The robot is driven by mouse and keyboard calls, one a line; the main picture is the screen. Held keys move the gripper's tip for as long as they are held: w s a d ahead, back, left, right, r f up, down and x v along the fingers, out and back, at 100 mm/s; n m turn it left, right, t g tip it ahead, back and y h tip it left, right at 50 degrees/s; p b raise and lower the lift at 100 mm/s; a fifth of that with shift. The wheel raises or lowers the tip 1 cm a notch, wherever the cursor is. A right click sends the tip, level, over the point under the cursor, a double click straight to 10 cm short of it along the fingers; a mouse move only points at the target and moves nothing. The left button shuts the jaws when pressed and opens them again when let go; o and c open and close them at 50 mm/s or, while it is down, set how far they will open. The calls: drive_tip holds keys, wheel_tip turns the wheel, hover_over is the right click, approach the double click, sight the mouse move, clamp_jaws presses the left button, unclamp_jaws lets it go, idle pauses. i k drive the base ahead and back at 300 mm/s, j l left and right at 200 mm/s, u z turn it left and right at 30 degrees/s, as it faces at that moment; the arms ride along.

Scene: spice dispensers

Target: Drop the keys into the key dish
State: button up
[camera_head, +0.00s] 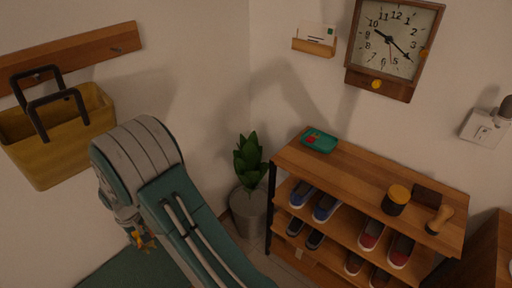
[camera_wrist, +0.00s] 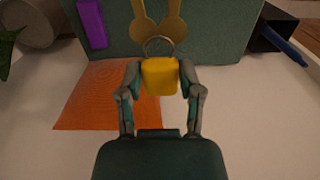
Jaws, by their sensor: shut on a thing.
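The keys (camera_wrist: 144,27) are two brass-coloured keys on a metal ring with a yellow fob (camera_wrist: 160,77). My gripper (camera_wrist: 160,75) is shut on the fob, one finger on each side, and the keys extend beyond it. In the head view my gripper (camera_head: 138,237) is low at the left, partly hidden by my arm, with a bit of yellow at its tip. A small teal dish (camera_head: 319,144) with red marks sits on the left end of the wooden shelf top, well to the right of my gripper; it looks like the key dish. I cannot identify it in the wrist view.
The shelf (camera_head: 345,165) holds shoes below, and a dark jar (camera_head: 395,204) and brushes on top. A potted plant (camera_head: 248,175) stands left of it. A yellow basket (camera_head: 55,135) hangs on the left wall. An orange mat (camera_wrist: 105,98) lies beside a dark green surface (camera_wrist: 215,30).

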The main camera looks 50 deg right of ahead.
sight(323, 143)
drive_tip(key=k+j+z, duration=0.25)
drive_tip(key=z, duration=0.2)
drive_tip(key=k+j+z, duration=0.1)
drive_tip(key=k+z, duration=0.3)
drive_tip(key=i+z, duration=0.1)
drive_tip(key=z, duration=1.05)
drive_tip(key=i+j+z, duration=0.25)
drive_tip(key=j, duration=0.3)
drive_tip(key=i+j+z, duration=0.15)
drive_tip(key=i+j, duration=0.15)
drive_tip(key=i, duration=0.35)
